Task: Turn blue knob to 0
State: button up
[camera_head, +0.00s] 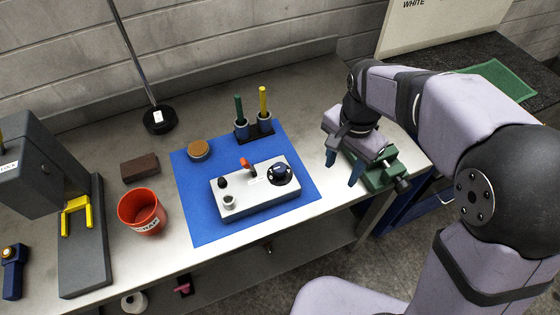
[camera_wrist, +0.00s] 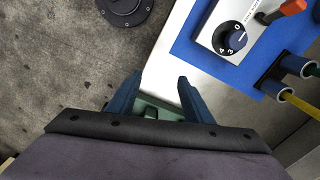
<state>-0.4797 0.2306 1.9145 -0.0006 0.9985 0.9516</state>
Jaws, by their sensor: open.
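The blue knob (camera_head: 281,171) is dark and sits on a round black dial at the right end of a light grey control box (camera_head: 240,205). In the wrist view the knob (camera_wrist: 237,38) shows at the upper right, with white dial numbers, a 3 and a 4, by its lower left edge. I cannot tell which number it points at. My gripper (camera_head: 343,167) is open and empty, to the right of the box, fingers pointing down and apart from the knob. In the wrist view its fingers (camera_wrist: 158,84) show at the lower middle with nothing between them.
An orange-red lever (camera_head: 247,165) stands beside the knob. The box rests on a blue mat (camera_head: 203,217). A holder with green and yellow sticks (camera_head: 254,128) is behind it. A green vise (camera_head: 382,172) is close to my gripper. A red bucket (camera_head: 141,212) stands left.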

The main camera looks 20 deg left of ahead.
aim_at(280, 167)
jog(key=a+m, duration=0.1)
jog(key=a, duration=0.4)
jog(key=a+r+m, duration=0.1)
jog(key=a, duration=0.4)
jog(key=s+a+r+m, duration=0.1)
jog(key=a, duration=0.4)
jog(key=shift+a+m, duration=0.1)
jog(key=shift+m, duration=0.2)
jog(key=shift+f+p, duration=1.1)
jog(key=shift+f, duration=2.5)
jog(key=c, duration=1.1)
